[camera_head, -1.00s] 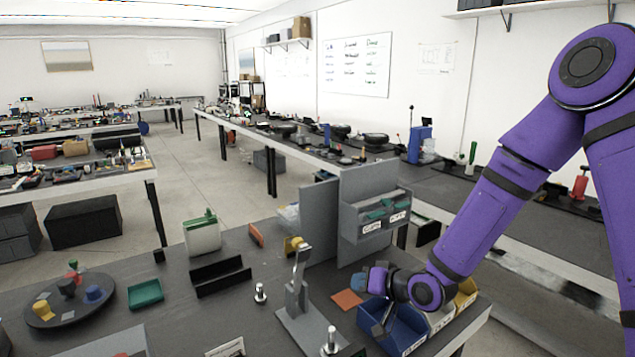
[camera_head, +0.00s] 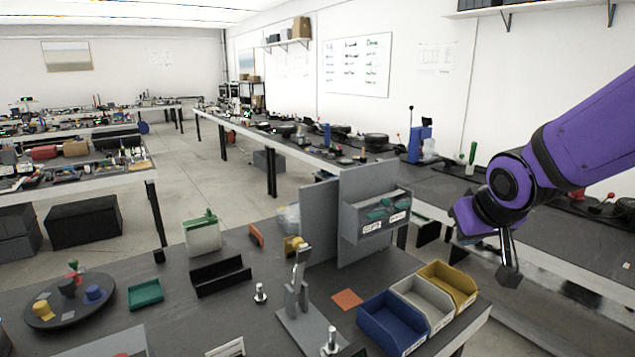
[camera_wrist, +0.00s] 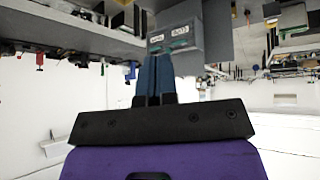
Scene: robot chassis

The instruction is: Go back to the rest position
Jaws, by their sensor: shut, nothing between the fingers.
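My purple arm reaches in from the right in the head view. My gripper (camera_head: 509,274) hangs at the right, beyond the right edge of the near table and clear of it. In the wrist view, my gripper's two blue fingers (camera_wrist: 155,75) are together with nothing between them. The blue bin (camera_head: 393,322), the grey bin (camera_head: 424,298) and the yellow bin (camera_head: 447,283) stand in a row at the table's right edge, to the left of my gripper.
A grey panel with a labelled bin (camera_head: 376,215) stands at the back of the near table (camera_head: 330,285). A metal fixture (camera_head: 297,300) and a round dark tray (camera_head: 68,312) are further left. A long bench (camera_head: 440,188) runs along the wall behind my arm.

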